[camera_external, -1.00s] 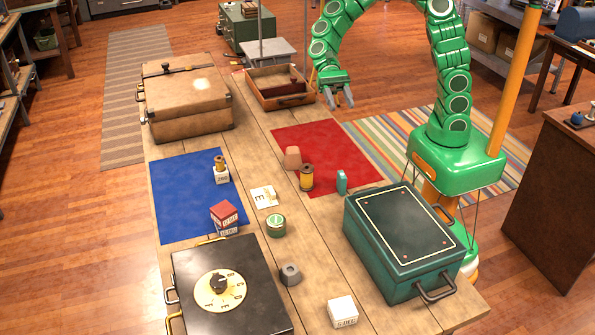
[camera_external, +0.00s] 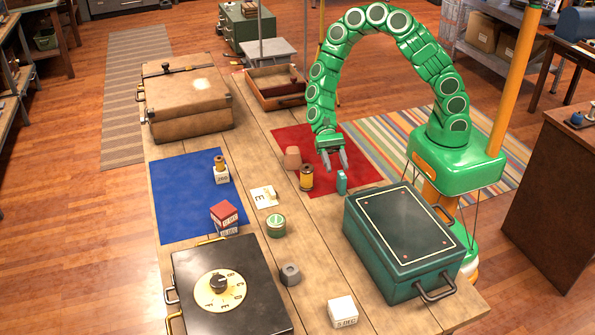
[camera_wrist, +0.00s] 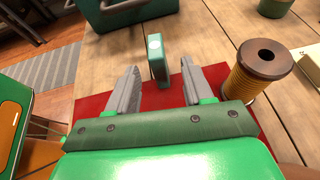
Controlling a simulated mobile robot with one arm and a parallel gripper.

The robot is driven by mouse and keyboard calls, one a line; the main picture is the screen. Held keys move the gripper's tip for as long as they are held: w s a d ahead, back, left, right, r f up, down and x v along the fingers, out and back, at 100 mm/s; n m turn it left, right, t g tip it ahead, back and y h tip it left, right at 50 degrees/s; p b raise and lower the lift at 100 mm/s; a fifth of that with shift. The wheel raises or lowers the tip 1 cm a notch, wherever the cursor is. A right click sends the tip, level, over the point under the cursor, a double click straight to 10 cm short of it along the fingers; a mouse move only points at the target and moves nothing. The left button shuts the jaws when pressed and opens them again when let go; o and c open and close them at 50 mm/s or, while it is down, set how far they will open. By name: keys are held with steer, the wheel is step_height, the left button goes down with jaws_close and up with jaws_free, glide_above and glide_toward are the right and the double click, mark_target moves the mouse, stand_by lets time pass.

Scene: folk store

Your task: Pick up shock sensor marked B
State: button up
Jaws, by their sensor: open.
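A small upright teal block (camera_external: 341,182) stands at the near right edge of the red mat (camera_external: 292,137); I cannot read a B on any small object, so I cannot confirm which is the shock sensor. My gripper (camera_external: 335,166) is open and empty, pointing down just behind and above the teal block. In the wrist view the teal block (camera_wrist: 157,62) shows a pale round spot and appears between and just beyond the open fingertips (camera_wrist: 160,68). Whether the fingers touch it is unclear.
A copper-coloured spool (camera_external: 306,178) stands close left of the teal block, with a brownish block (camera_external: 292,157) behind. A large teal case (camera_external: 402,240) is nearer the camera. A green tin (camera_external: 276,225), a grey nut-like piece (camera_external: 290,274) and a white box (camera_external: 342,311) stand on the table.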

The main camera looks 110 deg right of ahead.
mark_target(343, 190)
steer(key=shift+a+f, duration=0.1)
steer(key=shift+f, duration=1.3)
steer(key=shift+r+x, duration=0.15)
steer(key=shift+x, duration=1.75)
steer(key=shift+r+x, duration=0.15)
steer(key=shift+x, duration=1.75)
steer(key=shift+s+a, duration=0.15)
steer(key=shift+c, duration=0.3)
jaws_close()
